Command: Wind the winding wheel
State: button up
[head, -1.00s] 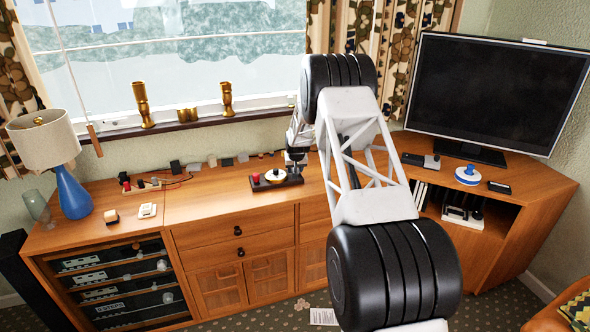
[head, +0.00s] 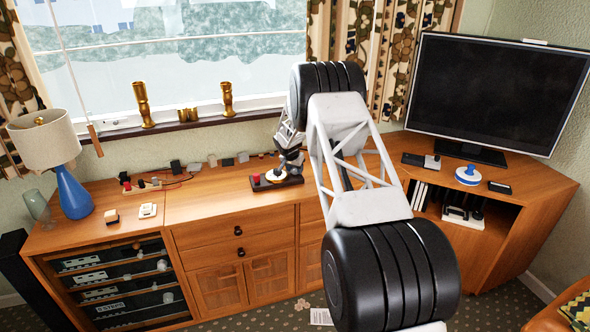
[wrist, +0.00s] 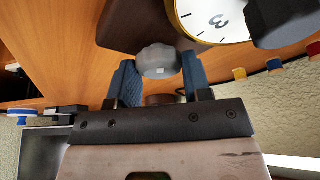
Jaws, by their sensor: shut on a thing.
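A dark board (head: 262,186) on the wooden cabinet carries a red knob (head: 255,178) and a pale round dial with a yellow rim (head: 275,176). The wrist view shows the dial (wrist: 213,17) close up with a figure 3, and a black knob (wrist: 284,20) over its right part. A grey scalloped knob (wrist: 158,52) sits between the two blue fingers of my gripper (wrist: 158,66), beside the dial. My gripper is shut on this grey knob. I cannot tell for sure which part is the winding wheel. In the head view my gripper hides the board's right end.
Small switches and red wires (head: 170,181) lie left along the cabinet. Brass vases (head: 141,105) stand on the sill behind. A blue-and-white round thing (head: 468,175) and a television (head: 500,92) stand to the right. The cabinet top left of the board is partly clear.

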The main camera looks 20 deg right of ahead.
jog(key=shift+m+g+h, duration=0.4)
jog(key=shift+m+g, duration=0.1)
jog(key=shift+m, duration=1.2)
jog(key=o, duration=0.9)
jog(key=shift+o, duration=0.2)
jog(key=v, duration=0.7)
jog(key=shift+a+r, duration=0.15)
jog(key=shift+r, duration=0.2)
